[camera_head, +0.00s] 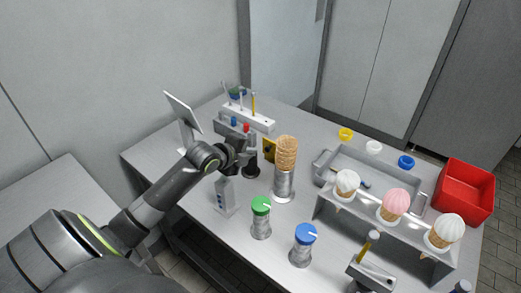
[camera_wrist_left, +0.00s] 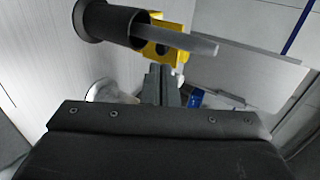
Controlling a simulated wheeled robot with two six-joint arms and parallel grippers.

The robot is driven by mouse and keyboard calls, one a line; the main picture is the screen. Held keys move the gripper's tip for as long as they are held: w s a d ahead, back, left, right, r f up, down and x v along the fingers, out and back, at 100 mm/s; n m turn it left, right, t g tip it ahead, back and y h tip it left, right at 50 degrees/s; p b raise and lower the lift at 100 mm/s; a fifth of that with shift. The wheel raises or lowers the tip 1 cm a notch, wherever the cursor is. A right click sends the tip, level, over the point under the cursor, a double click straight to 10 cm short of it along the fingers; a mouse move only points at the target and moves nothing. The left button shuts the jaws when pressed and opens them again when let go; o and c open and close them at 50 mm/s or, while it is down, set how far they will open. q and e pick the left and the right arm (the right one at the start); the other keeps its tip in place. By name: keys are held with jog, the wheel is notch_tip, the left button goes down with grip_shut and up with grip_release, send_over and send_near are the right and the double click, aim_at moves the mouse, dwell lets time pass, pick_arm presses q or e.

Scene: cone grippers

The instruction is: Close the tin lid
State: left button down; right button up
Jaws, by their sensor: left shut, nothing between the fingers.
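Two silver tins stand on the counter in the head view. One has a green lid (camera_head: 261,204) and the other a blue lid (camera_head: 305,234); both lids sit on top. I cannot tell which tin is meant. My left gripper (camera_head: 238,148) is shut and empty, farther back and left of both tins. In the left wrist view the shut fingers (camera_wrist_left: 165,85) point towards a yellow block (camera_wrist_left: 167,38) with a hole. A dark cylinder (camera_wrist_left: 108,22) with a grey bar is just left of it. My left arm hides part of the counter.
A cone stack (camera_head: 286,153) stands on a silver holder. A rack with filled cones (camera_head: 396,203), a grey tray (camera_head: 422,203) and a red bin (camera_head: 465,190) are at the right. A tool rack (camera_head: 247,118) is behind.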

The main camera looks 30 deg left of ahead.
aim_at(271, 144)
pick_arm(q)
jog(key=x, duration=0.4)
jog(key=shift+w+d, duration=0.15)
jog(key=shift+w+f, duration=0.3)
jog(key=shift+w, duration=0.15)
jog(key=shift+w+f, duration=0.2)
jog(key=shift+w, duration=0.05)
pick_arm(e)
jog(key=shift+w+a+r, duration=0.15)
jog(key=shift+w+r, duration=0.1)
jog(key=shift+w, duration=0.4)
pick_arm(q)
jog(key=shift+r+p, duration=0.1)
jog(key=shift+p, duration=0.2)
pick_arm(e)
jog(key=shift+s+r, duration=0.1)
pick_arm(q)
jog(key=shift+w+r+p, duration=0.15)
jog(key=shift+r+p, duration=0.1)
jog(key=shift+p, duration=0.1)
jog(key=shift+w+d+r+g+p, duration=0.1)
jog(key=shift+w+r+g+p, duration=0.3)
jog(key=shift+g+p, duration=0.35)
jog(key=shift+w, duration=0.6)
pick_arm(e)
jog(key=shift+s+d+r, duration=0.1)
jog(key=shift+d+r, duration=0.1)
jog(key=shift+r, duration=0.7)
